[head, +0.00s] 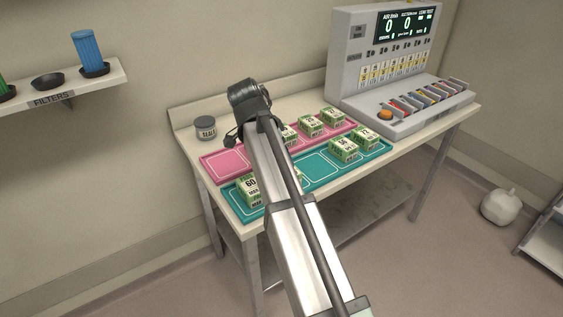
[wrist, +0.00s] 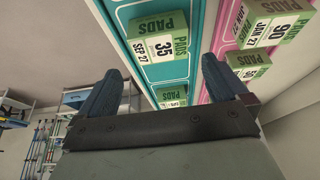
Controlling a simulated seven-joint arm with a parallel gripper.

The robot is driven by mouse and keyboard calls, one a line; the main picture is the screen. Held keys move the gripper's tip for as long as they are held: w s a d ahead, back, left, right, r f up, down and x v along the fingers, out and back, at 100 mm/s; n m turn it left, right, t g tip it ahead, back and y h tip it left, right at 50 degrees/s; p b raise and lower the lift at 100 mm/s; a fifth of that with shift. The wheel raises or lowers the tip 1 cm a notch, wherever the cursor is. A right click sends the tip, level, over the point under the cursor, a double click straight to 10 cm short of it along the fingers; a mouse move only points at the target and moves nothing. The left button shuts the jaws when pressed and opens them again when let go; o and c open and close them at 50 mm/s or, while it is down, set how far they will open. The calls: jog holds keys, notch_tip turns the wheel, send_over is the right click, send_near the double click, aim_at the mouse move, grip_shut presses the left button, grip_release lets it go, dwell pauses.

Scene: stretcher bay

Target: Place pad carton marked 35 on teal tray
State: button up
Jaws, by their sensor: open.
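The pad carton marked 35 (wrist: 159,44), green and white with a SEP 27 label, stands on the teal tray (wrist: 118,14) in the wrist view. I cannot tell which head-view carton it is. In the head view the teal tray (head: 319,167) lies along the bench front, with an empty outlined slot beside my arm. My gripper (wrist: 160,78) is open with nothing between its fingers; the carton is beyond the fingertips, apart from them. In the head view my arm hides part of both trays, and the fingers are hard to make out.
A pink tray (head: 226,162) with several cartons lies behind the teal one; its left end is empty. Other teal-tray cartons include one marked 60 (head: 249,189) and a right-end carton (head: 366,138). A dark-lidded jar (head: 206,128) stands left; a grey machine (head: 390,75) stands right.

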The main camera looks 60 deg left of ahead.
jog(key=shift+v, duration=1.65)
